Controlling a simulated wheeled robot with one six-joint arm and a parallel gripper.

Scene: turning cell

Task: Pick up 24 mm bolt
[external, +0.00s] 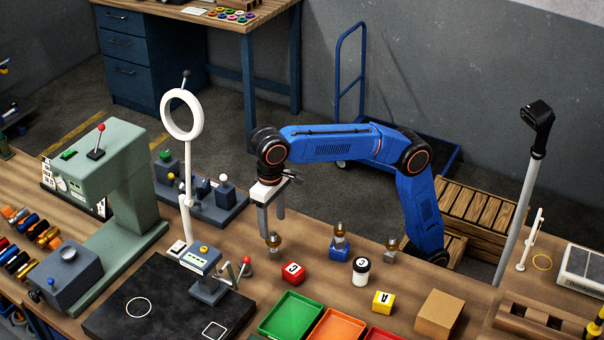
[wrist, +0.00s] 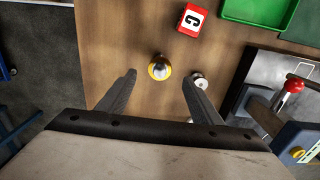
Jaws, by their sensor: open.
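My gripper (external: 271,220) points down over the bench, its two fingers apart. Just below the fingertips in the external view is a small bolt-like piece (external: 273,240) with a brass-coloured part. In the wrist view a piece with a yellow ring and a grey top (wrist: 159,68) stands between and slightly beyond the open fingertips (wrist: 158,77), with nothing gripped. Two similar pieces stand to the right, one on a blue block (external: 339,246) and one on a grey base (external: 391,246). I cannot read any sizes, so which one is 24 mm is unclear.
A red cube marked C (external: 292,273) lies close by, with a black-and-white cylinder (external: 361,271) and a yellow cube (external: 382,301) further right. A green tray (external: 289,318) is in front. A small grey round piece (wrist: 199,80) is beside the right finger. A red-knobbed lever (external: 246,261) stands near.

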